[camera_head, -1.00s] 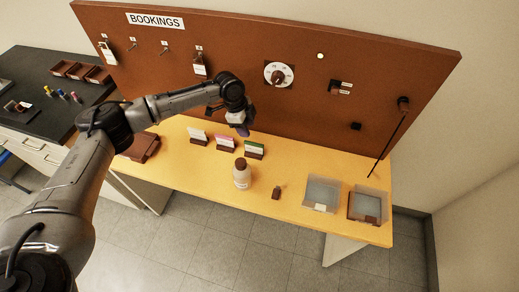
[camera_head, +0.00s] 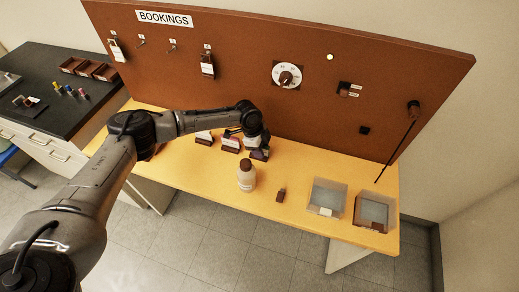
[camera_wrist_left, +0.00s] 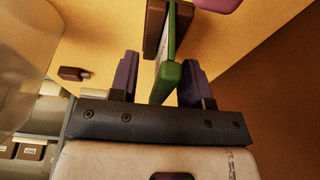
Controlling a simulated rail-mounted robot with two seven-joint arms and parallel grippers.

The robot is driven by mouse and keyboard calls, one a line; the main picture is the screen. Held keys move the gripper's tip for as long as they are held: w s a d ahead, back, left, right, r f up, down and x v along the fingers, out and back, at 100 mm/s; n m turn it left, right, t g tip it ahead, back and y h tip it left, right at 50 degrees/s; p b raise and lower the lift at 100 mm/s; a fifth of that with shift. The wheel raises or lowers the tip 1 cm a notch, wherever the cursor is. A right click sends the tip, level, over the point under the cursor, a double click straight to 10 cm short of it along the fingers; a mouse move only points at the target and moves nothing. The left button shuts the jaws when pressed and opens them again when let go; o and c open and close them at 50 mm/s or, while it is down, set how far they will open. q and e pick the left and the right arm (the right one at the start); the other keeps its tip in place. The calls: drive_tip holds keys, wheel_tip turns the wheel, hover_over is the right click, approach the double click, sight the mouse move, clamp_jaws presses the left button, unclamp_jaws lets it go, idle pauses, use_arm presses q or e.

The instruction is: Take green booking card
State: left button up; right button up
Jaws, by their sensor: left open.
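The green booking card (camera_wrist_left: 168,80) stands edge-on in its brown holder (camera_wrist_left: 155,28) in the left wrist view. My left gripper (camera_wrist_left: 160,76) is open, with one purple finger on each side of the card. A gap shows between the card and the left finger; the card is close to the right finger, and I cannot tell whether they touch. In the head view my left gripper (camera_head: 259,154) is low over the table and hides the green card. The pink card (camera_head: 231,142) and the white card (camera_head: 204,135) stand in holders to its left. My right gripper is not in view.
Two clear trays (camera_head: 344,190) (camera_head: 358,222) are at the table's right end. The brown bookings board (camera_head: 240,62) rises behind.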

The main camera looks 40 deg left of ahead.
sight(264, 147)
use_arm(q)
drive_tip(key=shift+f, duration=0.1)
drive_tip(key=shift+c, duration=0.4)
clamp_jaws()
drive_tip(key=shift+r, duration=0.5)
drive_tip(key=r, duration=0.2)
drive_tip(key=d+r+p, duration=0.1)
drive_tip(key=shift+s+r, duration=0.15)
drive_tip(key=shift+r, duration=0.25)
drive_tip(key=s+d+r+p, duration=0.1)
drive_tip(key=s+d+r, duration=0.1)
drive_tip(key=d, duration=0.3)
drive_tip(key=s+d+r, duration=0.1)
drive_tip(key=d+r, duration=0.3)
drive_tip(key=d, duration=0.1)
drive_tip(key=shift+s+p, duration=0.35)
drive_tip(key=shift+p, duration=0.05)
drive_tip(key=shift+r, duration=0.1)
